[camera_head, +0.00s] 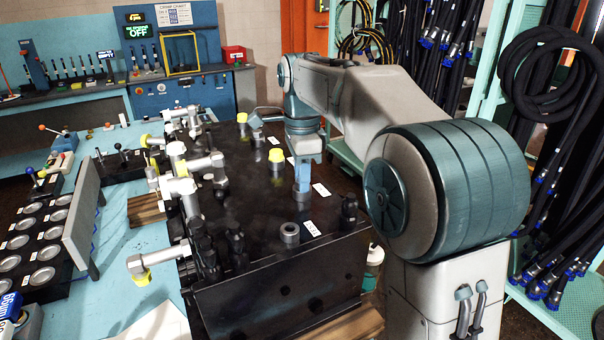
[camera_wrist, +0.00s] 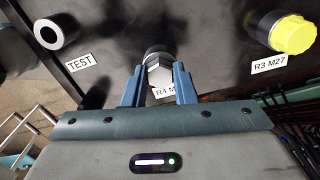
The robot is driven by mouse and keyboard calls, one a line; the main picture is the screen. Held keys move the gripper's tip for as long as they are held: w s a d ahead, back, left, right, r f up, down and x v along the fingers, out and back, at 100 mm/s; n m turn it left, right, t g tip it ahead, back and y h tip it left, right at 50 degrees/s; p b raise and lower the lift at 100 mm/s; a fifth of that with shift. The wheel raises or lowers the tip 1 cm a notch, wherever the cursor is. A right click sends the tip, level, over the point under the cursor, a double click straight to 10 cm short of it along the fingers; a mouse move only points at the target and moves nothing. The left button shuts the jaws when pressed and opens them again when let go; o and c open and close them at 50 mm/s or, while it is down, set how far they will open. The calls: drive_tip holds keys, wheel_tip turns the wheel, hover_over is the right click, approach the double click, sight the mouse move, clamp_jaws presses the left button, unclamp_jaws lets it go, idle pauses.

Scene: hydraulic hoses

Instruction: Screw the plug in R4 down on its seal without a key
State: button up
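The plug in R4 (camera_wrist: 159,75) is a silvery hex head in a dark round port, in the middle of the wrist view. The R4 label (camera_wrist: 164,92) is just below it, partly covered by a finger. My gripper (camera_wrist: 159,68) has its two blue fingers on either side of the hex, seemingly touching its flats. In the head view my gripper (camera_head: 302,180) points down at a port on the black block (camera_head: 265,232). The fingers hide the plug there. How far the plug is screwed in and its seal cannot be seen.
In the wrist view, a yellow-capped R3 port (camera_wrist: 293,34) is to the right and an open TEST port (camera_wrist: 57,34) to the left. In the head view, a yellow-capped fitting (camera_head: 276,157) stands near my gripper. Pipe fittings (camera_head: 180,187) line the block's left side.

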drive_tip(key=o, duration=0.4)
drive_tip(key=shift+f, duration=0.2)
drive_tip(key=shift+o, duration=0.2)
wheel_tip(320, 180, up, 14)
drive_tip(key=p, duration=0.1)
drive_tip(key=shift+w+r, duration=0.1)
idle(0.3)
